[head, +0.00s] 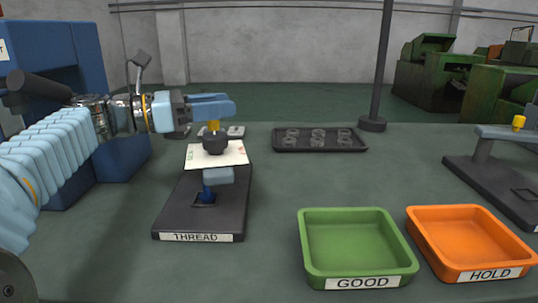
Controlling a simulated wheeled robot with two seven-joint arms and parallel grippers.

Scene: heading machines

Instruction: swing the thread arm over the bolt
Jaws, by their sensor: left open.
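The THREAD station has a dark base plate (170,215) on the bench, left of centre. A blue upright piece (207,191) stands in a dark socket on it; it may be the bolt. A pale blue-grey block (219,176) is just above and beside it. Above these are a white card (233,153) and a dark round knob (215,144). The thread arm is largely hidden. My right gripper is out of view.
A green GOOD tray (358,216) and an orange HOLD tray (468,213) stand empty at front right. A dark tray of rings (320,149) lies behind, near a dark pole (379,70). Another station with a yellow knob (519,122) is at right. The bench middle is clear.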

